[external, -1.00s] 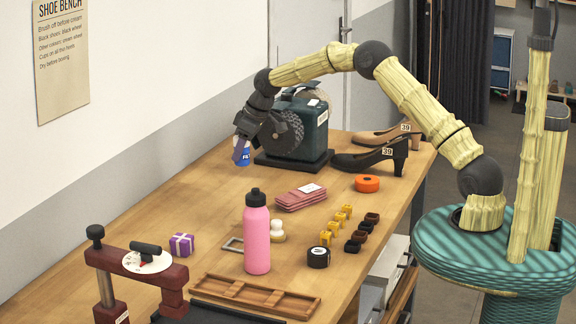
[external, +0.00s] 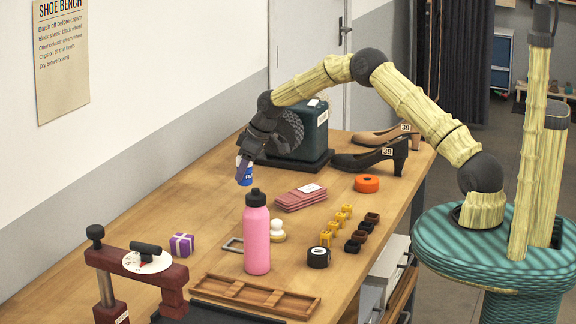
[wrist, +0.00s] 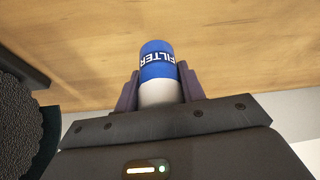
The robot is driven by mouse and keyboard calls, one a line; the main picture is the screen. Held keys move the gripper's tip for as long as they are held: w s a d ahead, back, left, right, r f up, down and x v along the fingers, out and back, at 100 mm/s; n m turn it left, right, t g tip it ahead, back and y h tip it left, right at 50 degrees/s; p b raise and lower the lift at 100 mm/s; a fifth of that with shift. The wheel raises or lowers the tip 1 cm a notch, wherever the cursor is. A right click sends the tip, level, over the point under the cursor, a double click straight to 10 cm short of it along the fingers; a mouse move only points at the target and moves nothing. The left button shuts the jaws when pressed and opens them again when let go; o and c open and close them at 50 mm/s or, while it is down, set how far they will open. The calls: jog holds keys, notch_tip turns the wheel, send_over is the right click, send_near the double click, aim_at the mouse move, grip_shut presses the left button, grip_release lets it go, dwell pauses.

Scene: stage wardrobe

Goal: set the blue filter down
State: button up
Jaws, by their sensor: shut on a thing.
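The blue filter (wrist: 158,62) is a small cylinder with a blue top, a white lower part and the word FILTER on it. In the wrist view it stands between the two purple-grey fingers of my gripper (wrist: 158,88), which is shut on it. In the external view my gripper (external: 244,168) points down over the far left part of the bench, and the filter (external: 243,178) shows partly behind the fingers. I cannot tell whether its lower end touches the wood.
The green machine with wheels (external: 311,130) stands just behind my gripper. Bare bench top (external: 190,210) lies left of my gripper.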

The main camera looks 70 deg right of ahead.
aim_at(244, 180)
jog(key=shift+f+p, duration=0.35)
jog(key=shift+f, duration=1.5)
jog(key=shift+f, duration=0.1)
jog(key=o, duration=1)
jog(key=shift+s+r, duration=0.15)
jog(key=shift+r, duration=0.45)
jog(key=b+v, duration=0.1)
jog(key=v, duration=1)
jog(key=shift+s+b, duration=0.1)
jog(key=shift+b, duration=0.2)
